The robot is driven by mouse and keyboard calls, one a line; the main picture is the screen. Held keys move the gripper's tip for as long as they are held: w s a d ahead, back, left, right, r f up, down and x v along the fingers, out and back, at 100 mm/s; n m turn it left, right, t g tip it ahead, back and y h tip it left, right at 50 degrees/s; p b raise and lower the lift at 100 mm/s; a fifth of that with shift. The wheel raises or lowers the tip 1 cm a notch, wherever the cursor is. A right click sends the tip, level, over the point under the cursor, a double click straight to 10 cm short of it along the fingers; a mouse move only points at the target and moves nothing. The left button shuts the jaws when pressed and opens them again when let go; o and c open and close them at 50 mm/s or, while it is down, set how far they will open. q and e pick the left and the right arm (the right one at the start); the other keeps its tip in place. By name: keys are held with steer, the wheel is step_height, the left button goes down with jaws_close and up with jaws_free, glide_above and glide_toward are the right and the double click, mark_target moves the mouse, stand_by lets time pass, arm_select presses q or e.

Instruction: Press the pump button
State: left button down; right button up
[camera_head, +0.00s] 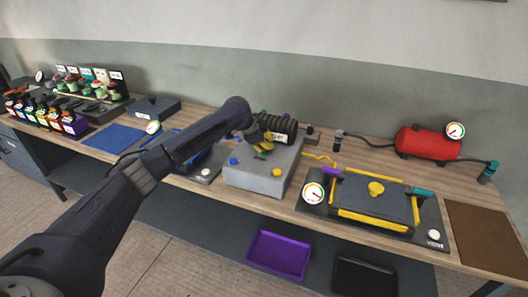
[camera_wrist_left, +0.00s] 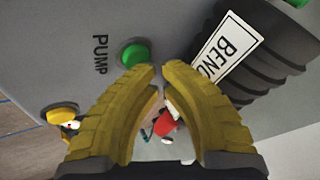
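The green pump button (camera_wrist_left: 134,55) sits in a dark ring on a grey surface, beside the word PUMP, in the left wrist view. My left gripper (camera_wrist_left: 163,72) has two curved yellow fingers with their tips nearly together. The tips appear just beside the button; I cannot tell whether they touch it. In the head view my left gripper (camera_head: 264,148) is over the grey pump box (camera_head: 254,182), and the arm and gripper hide part of its top. My right gripper is not in view.
A dark ribbed cylinder (camera_wrist_left: 275,55) with a white label stands close to the fingers. A yellow button (camera_wrist_left: 60,113) is on the same surface. A mould with yellow clamps (camera_head: 372,202) and a red tank (camera_head: 430,143) are at the right. A brown mat (camera_head: 487,235) is bare.

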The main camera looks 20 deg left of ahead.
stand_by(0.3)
arm_select(q)
step_height(320, 180, up, 6)
stand_by(0.7)
